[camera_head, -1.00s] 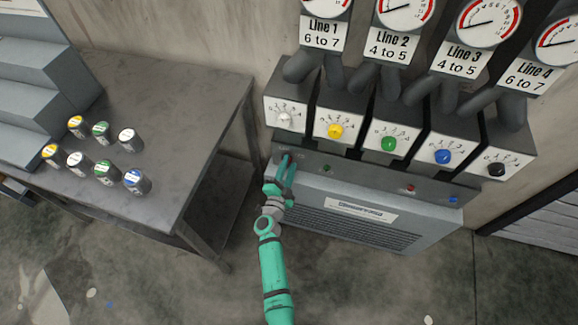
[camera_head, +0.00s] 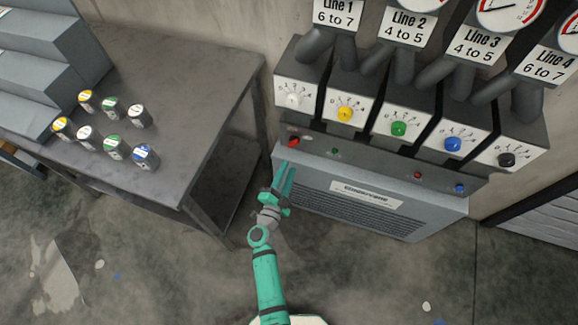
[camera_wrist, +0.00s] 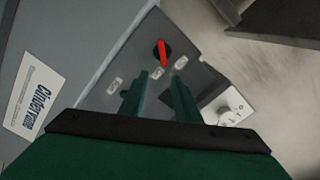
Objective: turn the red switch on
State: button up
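The red switch (camera_head: 293,141) sits at the left end of the dark control panel strip. In the wrist view the red switch (camera_wrist: 162,50) is a red handle on a round black base, with small labels beside it that are too blurred to read. The handle's lower end lies near the middle label. My gripper (camera_head: 287,168) is just below the switch in the head view, apart from it. In the wrist view my gripper (camera_wrist: 160,84) has its two fingers apart with nothing between them, and the switch lies beyond their tips.
The panel also carries a small green light (camera_head: 335,151), a small red one (camera_head: 418,175) and a blue one (camera_head: 459,188). Boxes with coloured knobs, such as the white knob (camera_head: 293,100), overhang it. A grey table (camera_head: 200,120) with several cans stands left.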

aim_at(293, 145)
jog(key=shift+a, duration=0.1)
jog(key=w+n, duration=0.1)
jog(key=w, duration=0.2)
jog(key=w+d+n, duration=0.1)
jog(key=w, duration=0.3)
jog(key=w+f+n, duration=0.1)
jog(key=w, duration=0.2)
jog(key=shift+w+d, duration=0.25)
jog(key=shift+d, duration=0.05)
jog(key=shift+s+d, duration=0.1)
